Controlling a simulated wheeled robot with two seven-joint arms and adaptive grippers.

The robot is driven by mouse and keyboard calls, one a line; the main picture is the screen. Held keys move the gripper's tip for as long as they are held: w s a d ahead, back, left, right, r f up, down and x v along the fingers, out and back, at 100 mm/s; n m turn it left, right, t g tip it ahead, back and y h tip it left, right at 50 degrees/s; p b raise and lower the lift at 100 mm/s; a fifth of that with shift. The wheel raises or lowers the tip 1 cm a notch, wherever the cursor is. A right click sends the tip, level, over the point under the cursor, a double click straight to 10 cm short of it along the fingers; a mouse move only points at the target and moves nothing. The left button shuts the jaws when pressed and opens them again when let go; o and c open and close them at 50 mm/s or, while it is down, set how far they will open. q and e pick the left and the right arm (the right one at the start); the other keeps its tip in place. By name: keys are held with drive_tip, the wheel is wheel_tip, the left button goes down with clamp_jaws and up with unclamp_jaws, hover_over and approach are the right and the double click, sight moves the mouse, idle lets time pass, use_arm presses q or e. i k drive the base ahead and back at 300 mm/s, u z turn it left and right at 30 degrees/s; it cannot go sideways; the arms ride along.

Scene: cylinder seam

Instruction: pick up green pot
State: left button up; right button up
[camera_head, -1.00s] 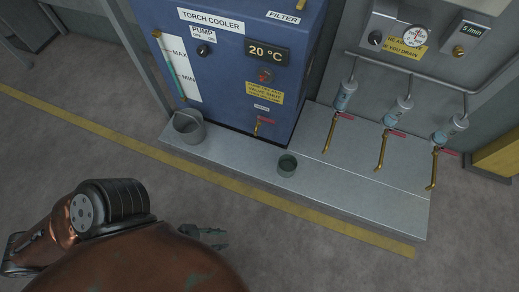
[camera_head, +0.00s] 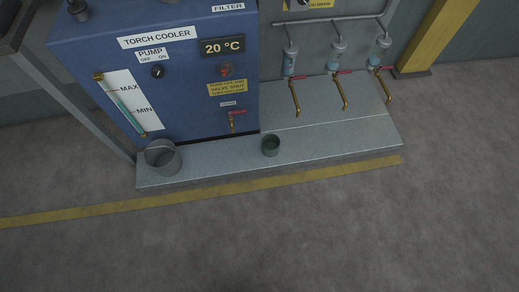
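A small dark green pot (camera_head: 271,146) stands upright on the grey metal ledge (camera_head: 215,164), in front of the right part of the blue torch cooler. It is open at the top, and I cannot make out anything inside it. A larger grey bucket (camera_head: 163,158) stands on the same ledge to the left, at the cooler's front left corner. Neither of my grippers shows in the head view now.
The blue torch cooler (camera_head: 180,92) stands behind the ledge, with a red-handled drain tap (camera_head: 234,119) low on its front. Several brass taps (camera_head: 296,96) hang over the ledge at right. A yellow floor line (camera_head: 215,190) runs in front. The floor before it is clear.

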sight(271, 143)
drive_tip(key=u, duration=0.55)
drive_tip(key=i, duration=0.55)
drive_tip(key=u, duration=0.55)
drive_tip(key=i, duration=1.05)
drive_tip(key=z, duration=0.75)
